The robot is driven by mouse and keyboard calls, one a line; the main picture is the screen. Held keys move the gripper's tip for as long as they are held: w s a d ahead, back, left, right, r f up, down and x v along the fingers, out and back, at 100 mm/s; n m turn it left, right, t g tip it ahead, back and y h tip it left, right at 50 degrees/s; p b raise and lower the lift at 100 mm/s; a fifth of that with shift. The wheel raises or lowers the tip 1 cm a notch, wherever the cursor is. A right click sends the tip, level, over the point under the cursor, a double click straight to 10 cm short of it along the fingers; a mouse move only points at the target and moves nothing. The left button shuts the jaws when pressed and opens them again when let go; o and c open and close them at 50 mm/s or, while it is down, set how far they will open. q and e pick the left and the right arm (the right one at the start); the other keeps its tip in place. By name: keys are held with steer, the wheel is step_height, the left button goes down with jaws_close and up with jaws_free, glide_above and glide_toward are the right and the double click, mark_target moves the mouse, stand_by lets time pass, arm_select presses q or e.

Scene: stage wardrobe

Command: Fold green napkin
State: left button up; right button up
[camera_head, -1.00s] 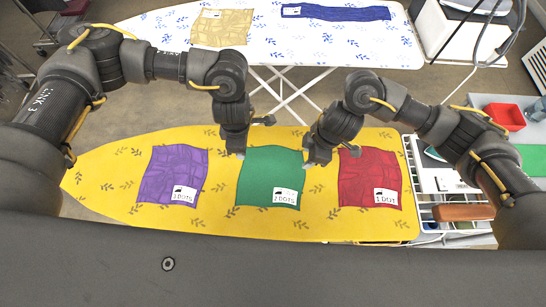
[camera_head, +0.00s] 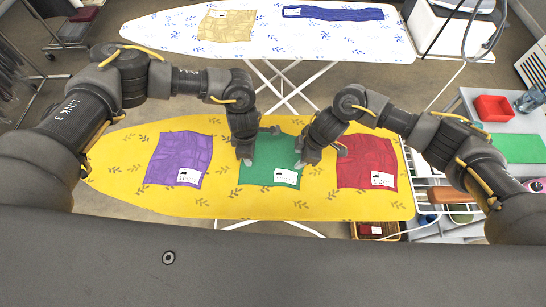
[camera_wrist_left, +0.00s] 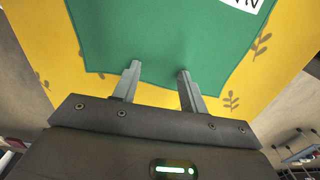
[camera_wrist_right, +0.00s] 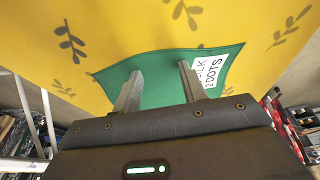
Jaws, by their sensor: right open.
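The green napkin (camera_head: 268,168) lies flat and spread out on the yellow ironing board (camera_head: 220,205), between a purple napkin (camera_head: 182,155) and a red napkin (camera_head: 366,158). A white label (camera_head: 287,177) lies on its near right part. Contact with the cloth cannot be told.
A white ironing board (camera_head: 290,45) behind holds a tan cloth (camera_head: 228,26) and a dark blue cloth (camera_head: 335,13). At the right a grey table bears a red bin (camera_head: 493,108) and a green mat (camera_head: 518,148). A basket (camera_head: 388,237) stands below the yellow board.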

arm_select(q)
steer(key=shift+s+f, duration=0.25)
steer(key=shift+s, duration=0.15)
arm_select(e)
steer(key=shift+s+f, duration=0.25)
steer(key=shift+s, duration=0.1)
arm_select(q)
steer(key=shift+s+r, duration=0.25)
arm_select(e)
steer(key=shift+s+r, duration=0.25)
arm_select(q)
steer(key=shift+w+f, duration=0.2)
steer(key=shift+c, duration=1.3)
arm_select(e)
steer(key=shift+w+d+f, duration=0.1)
steer(key=shift+w+f, duration=0.05)
steer(key=shift+w, duration=0.05)
steer(key=shift+c, duration=1.3)
arm_select(q)
steer(key=shift+s+a, duration=0.1)
jaws_close()
arm_select(e)
steer(key=shift+d+f, duration=0.1)
jaws_close()
